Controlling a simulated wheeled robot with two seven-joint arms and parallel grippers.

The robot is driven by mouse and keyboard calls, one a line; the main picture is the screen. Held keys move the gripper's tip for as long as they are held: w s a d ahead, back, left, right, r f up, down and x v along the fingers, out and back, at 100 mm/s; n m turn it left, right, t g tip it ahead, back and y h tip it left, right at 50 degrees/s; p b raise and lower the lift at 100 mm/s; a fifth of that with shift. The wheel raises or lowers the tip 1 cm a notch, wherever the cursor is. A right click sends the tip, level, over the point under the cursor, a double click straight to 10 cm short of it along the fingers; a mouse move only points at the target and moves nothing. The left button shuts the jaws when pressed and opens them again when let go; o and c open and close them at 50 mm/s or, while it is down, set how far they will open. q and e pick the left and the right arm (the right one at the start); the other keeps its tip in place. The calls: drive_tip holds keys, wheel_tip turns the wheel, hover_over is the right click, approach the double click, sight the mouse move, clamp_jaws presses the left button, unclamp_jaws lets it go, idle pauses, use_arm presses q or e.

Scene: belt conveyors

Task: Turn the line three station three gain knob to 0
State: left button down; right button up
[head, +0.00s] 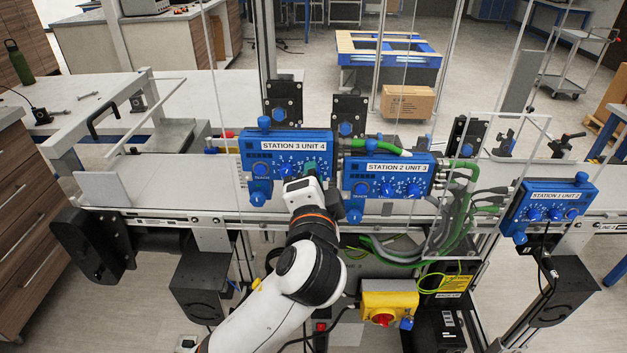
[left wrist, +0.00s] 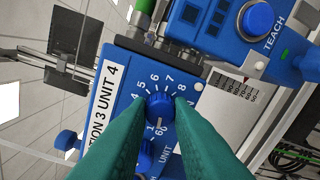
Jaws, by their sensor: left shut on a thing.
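The blue box labelled STATION 3 UNIT 4 (head: 262,143) stands on the conveyor frame left of centre. It also fills the middle of the left wrist view (left wrist: 128,78). My left gripper (head: 312,172) is at the box's right-hand dial. In the wrist view its teal fingers (left wrist: 160,112) are shut on a blue knob (left wrist: 160,104). Dial numbers from 4 to 8 show around the knob. A pale mark shows on the knob's lower side; its exact reading is unclear. The fingers hide part of the dial, and no gain label is readable. My right gripper is out of view.
Similar blue boxes, STATION 2 UNIT 3 (head: 388,180) and STATION 1 UNIT 2 (head: 548,204), stand to the right. Green hoses (head: 455,205) hang between them. A second blue knob (left wrist: 147,153) lies close to the gripped one. A yellow switch box (head: 390,302) is below.

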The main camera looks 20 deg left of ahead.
use_arm(q)
drive_tip(key=shift+n+b, duration=0.3)
drive_tip(key=shift+n, duration=1.6)
drive_tip(key=c, duration=1.3)
unclamp_jaws()
drive_tip(key=b+v, duration=0.1)
drive_tip(key=v, duration=0.6)
drive_tip(key=shift+s+b, duration=0.3)
drive_tip(key=shift+f, duration=0.1)
